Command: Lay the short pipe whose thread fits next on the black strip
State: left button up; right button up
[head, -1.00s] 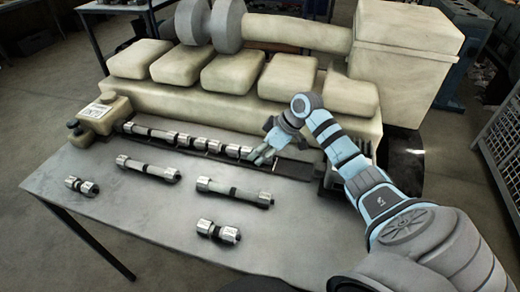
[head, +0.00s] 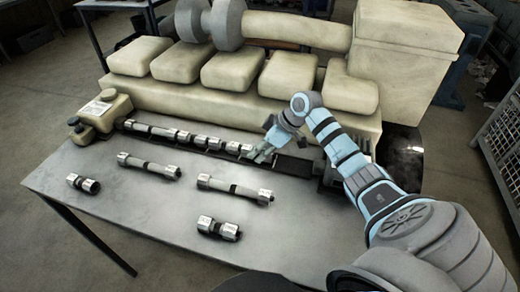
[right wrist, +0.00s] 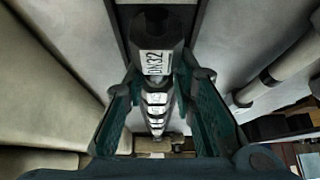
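The black strip (head: 292,166) runs along the back of the table, with a row of grey pipes with silver ends (head: 185,136) on it. My right gripper (head: 262,153) is at the right end of that row. In the right wrist view its fingers (right wrist: 160,90) stand apart on either side of the row, below a silver end marked DN32 (right wrist: 155,62). I cannot tell whether they touch it. Two short pipes lie loose on the table, one at the left (head: 83,184) and one at the front (head: 218,229). Their threads are too small to judge. My left gripper is out of view.
Two longer pipes lie on the table, one left of centre (head: 148,167) and one in the middle (head: 235,190). The beige engine block (head: 230,106) stands behind the strip.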

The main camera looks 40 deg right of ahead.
jog(key=o, duration=0.5)
jog(key=shift+c, duration=0.2)
jog(key=v, duration=1.2)
jog(key=shift+a+r, duration=0.1)
